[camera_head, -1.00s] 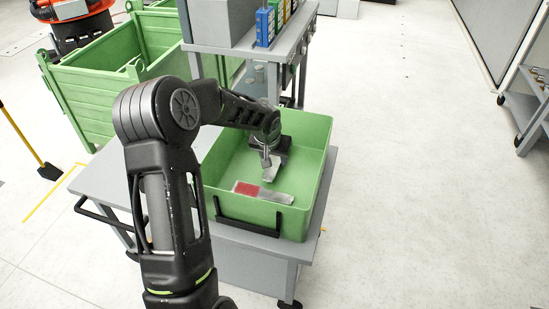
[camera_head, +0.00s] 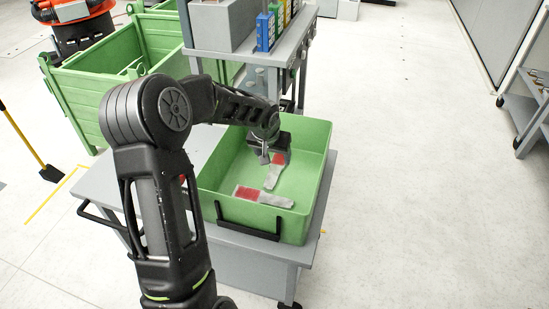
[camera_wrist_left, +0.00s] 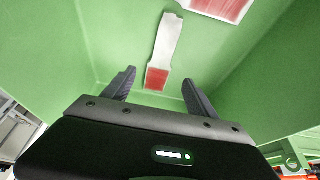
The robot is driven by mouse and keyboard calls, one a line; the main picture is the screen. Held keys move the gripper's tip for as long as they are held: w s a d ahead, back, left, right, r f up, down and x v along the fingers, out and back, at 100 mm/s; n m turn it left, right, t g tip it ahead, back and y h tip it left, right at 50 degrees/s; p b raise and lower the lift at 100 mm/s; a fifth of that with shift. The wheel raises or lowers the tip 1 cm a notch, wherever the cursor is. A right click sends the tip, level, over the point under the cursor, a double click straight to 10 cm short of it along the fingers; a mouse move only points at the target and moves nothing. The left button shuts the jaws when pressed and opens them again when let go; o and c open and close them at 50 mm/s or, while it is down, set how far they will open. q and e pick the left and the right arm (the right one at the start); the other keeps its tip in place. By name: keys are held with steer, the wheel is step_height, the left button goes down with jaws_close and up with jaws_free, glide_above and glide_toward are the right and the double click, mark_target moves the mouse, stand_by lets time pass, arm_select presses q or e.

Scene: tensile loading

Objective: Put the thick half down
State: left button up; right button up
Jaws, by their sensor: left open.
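My left gripper (camera_head: 270,153) is open inside the green bin (camera_head: 313,165), just above one flat metal half (camera_head: 271,179). That half has a red end, is apart from the fingers and seems to lie on the bin floor. In the left wrist view, the same half (camera_wrist_left: 165,45) lies with its red end toward the gap between the spread fingers (camera_wrist_left: 158,82). A second half (camera_head: 275,198) with a red end lies nearer the bin's front wall; it also shows at the top edge of the wrist view (camera_wrist_left: 222,8). My right gripper is not in view.
The bin stands on a grey cart (camera_head: 95,180) with a black handle. A grey shelf (camera_head: 235,50) with blue, green and yellow items rises behind it. A larger green crate (camera_head: 85,95) stands at the back left.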

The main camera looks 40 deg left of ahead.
arm_select(q)
steer(key=p+v, duration=0.1)
steer(key=v, duration=0.8)
stand_by(0.5)
